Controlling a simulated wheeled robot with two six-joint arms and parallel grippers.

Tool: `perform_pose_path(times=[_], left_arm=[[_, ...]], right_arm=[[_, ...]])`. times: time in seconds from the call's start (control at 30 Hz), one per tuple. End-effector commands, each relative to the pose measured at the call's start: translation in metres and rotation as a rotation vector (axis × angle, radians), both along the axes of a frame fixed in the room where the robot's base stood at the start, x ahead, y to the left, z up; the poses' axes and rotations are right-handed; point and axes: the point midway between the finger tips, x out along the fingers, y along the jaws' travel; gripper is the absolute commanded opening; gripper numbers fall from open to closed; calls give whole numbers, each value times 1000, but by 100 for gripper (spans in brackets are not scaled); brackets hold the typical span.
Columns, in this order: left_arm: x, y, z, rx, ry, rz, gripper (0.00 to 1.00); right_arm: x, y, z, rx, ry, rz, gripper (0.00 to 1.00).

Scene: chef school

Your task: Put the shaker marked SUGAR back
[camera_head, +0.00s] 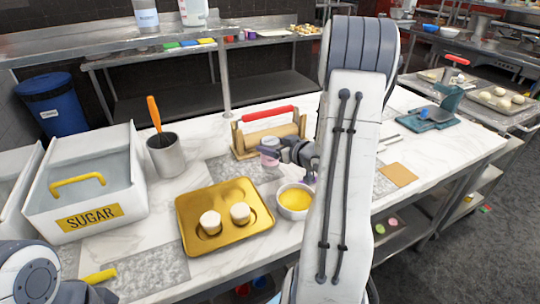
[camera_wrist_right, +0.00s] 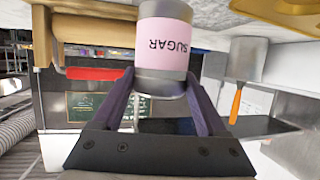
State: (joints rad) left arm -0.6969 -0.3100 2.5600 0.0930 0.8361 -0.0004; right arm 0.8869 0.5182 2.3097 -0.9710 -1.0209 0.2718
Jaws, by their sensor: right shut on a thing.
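The shaker (camera_head: 269,153) has a pale pink band and grey metal ends. In the right wrist view the shaker (camera_wrist_right: 164,35) shows upside down, and its band reads SUGAR. My right gripper (camera_head: 280,153) is shut on it, with the two fingers (camera_wrist_right: 163,88) on either side of its metal end. The shaker is just in front of a wooden rack (camera_head: 241,146) with a red handle, which also shows in the wrist view (camera_wrist_right: 95,31). I cannot tell whether shaker and rack touch. My left gripper is not in view; only part of that arm shows at the lower left.
A gold tray (camera_head: 185,212) with two pale round pieces and a bowl of yellow liquid (camera_head: 294,200) stand near the shaker. A steel pot (camera_head: 166,158) with an orange-handled tool stands left. A large bin labelled SUGAR (camera_head: 90,217) is farther left. My right arm hides part of the counter.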

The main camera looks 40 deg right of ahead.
Motion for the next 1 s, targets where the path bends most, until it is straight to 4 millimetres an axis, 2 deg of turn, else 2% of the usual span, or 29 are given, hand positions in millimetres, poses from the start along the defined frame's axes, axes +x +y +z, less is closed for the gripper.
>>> perform_pose_path(times=[0.1, 0.2, 0.6, 0.63, 0.7, 1.0], left_arm=[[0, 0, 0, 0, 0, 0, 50], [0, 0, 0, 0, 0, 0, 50], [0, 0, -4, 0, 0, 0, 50], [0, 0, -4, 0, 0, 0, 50], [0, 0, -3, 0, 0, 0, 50], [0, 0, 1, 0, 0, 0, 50]], right_arm=[[0, 1, -21, 6, 3, 1, 8], [1, 2, -30, 3, 0, 2, 8], [2, 3, -36, 0, -1, 4, 8], [1, 3, -36, 0, 0, 4, 79], [1, 3, -35, 1, 0, 5, 100], [1, 3, -30, 0, 0, 4, 100]])
